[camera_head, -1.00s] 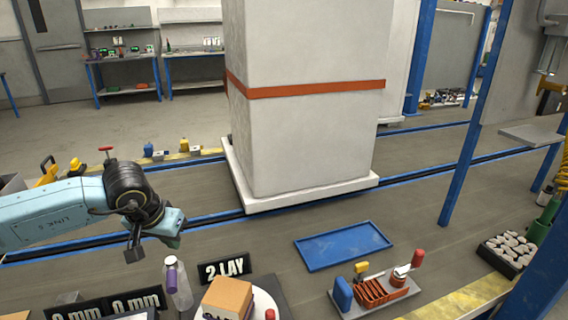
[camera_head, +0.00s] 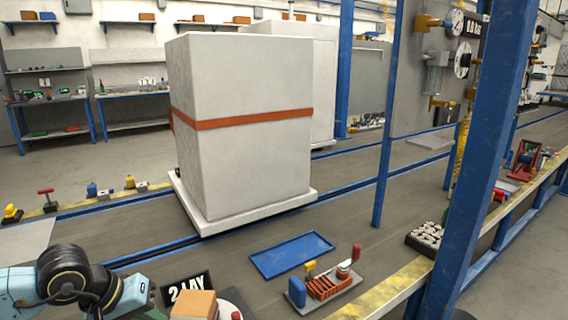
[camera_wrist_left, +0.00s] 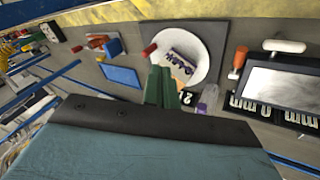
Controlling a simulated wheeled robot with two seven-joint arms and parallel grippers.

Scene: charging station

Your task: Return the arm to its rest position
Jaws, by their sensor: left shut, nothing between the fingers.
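My left arm (camera_head: 66,278) comes in at the lower left of the head view, with its black wrist joint near the bottom edge. The tip of the arm is low and partly cut off there. In the left wrist view the green fingers of my left gripper (camera_wrist_left: 163,84) are together with nothing between them. My right arm is not in view.
A blue tray (camera_head: 291,255) and a small rack of coloured tools (camera_head: 325,286) lie right of the arm. A "2 LAY" sign (camera_head: 188,294) and a tan block (camera_head: 194,305) are close to it. A tall white block (camera_head: 245,130) stands behind. A blue post (camera_head: 480,150) rises at right.

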